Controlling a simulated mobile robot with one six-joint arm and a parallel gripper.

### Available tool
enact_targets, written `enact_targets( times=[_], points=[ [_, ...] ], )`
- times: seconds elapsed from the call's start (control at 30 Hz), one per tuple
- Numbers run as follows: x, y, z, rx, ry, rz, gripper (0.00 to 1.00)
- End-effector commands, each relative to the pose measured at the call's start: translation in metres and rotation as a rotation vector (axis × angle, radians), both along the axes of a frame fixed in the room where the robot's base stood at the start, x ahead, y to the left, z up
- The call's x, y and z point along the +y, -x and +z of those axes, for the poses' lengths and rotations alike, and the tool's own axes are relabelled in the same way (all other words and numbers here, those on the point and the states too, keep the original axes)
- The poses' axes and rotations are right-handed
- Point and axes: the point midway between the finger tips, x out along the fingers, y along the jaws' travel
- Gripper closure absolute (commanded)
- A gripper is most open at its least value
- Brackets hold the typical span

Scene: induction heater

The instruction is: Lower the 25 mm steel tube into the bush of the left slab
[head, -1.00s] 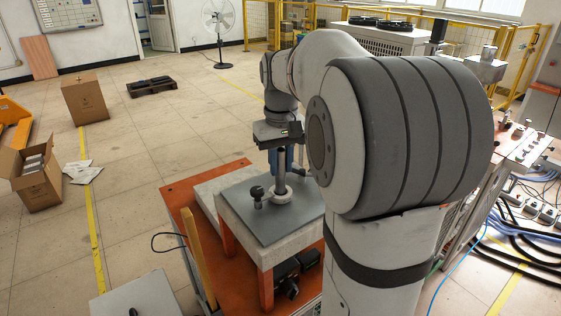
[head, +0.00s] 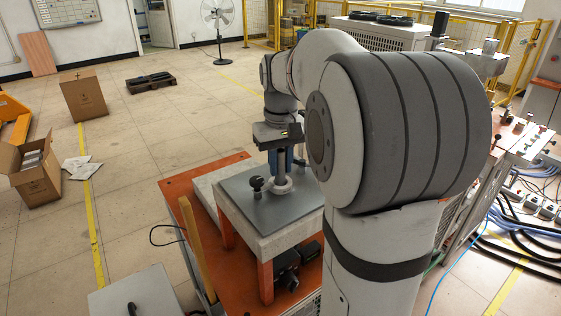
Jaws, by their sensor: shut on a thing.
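The dark grey steel tube (head: 281,168) stands upright in the head view. My gripper (head: 282,160) is shut on it, with blue fingers beside the tube. The tube's lower end meets the pale ring-shaped bush (head: 281,187) on the grey slab (head: 245,203). From this angle I cannot tell how deep the tube sits in the bush. My large arm link hides the right side of the slab.
A dark knob (head: 257,184) stands on the slab left of the bush. The slab rests on a pale block with orange legs over an orange base (head: 181,187). A wooden post (head: 196,245) rises at the front left.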

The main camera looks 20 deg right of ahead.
Motion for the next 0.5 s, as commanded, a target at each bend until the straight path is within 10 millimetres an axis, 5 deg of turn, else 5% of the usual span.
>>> enact_targets(
  times=[0.47, 0.5],
  points=[
    [0.0, 0.0001, -0.0081, 0.0, 0.0, 0.0, 1.0],
    [0.0, 0.0001, -0.0081, 0.0, 0.0, 0.0, 0.76]
  ],
)
